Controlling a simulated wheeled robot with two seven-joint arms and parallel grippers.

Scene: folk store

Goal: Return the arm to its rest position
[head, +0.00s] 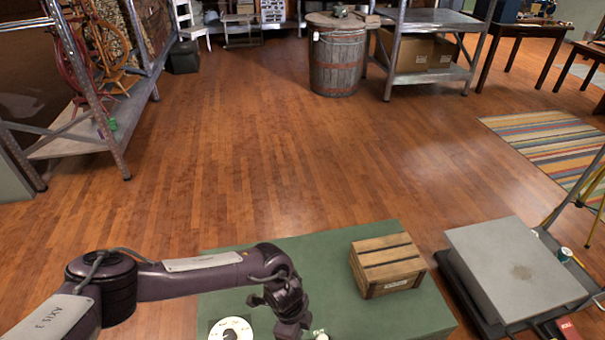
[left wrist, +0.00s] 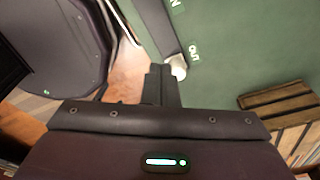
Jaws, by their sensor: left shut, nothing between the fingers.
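My left arm (head: 190,277) reaches in from the left over a green-topped table (head: 330,265) in the head view. Its gripper (head: 291,325) points down above the table, near the bottom edge of the picture. In the left wrist view the two fingers (left wrist: 161,82) are together with nothing between them. A small whitish round object (left wrist: 178,70) shows just beyond the fingertips; I cannot tell whether they touch it. My right gripper is not in view.
A slatted wooden crate (head: 387,265) stands on the table, right of my gripper. A white dial-like disc (head: 231,329) is left of it. A grey box (head: 514,268) stands on a dark cart at right. The wooden floor (head: 270,150) beyond is clear.

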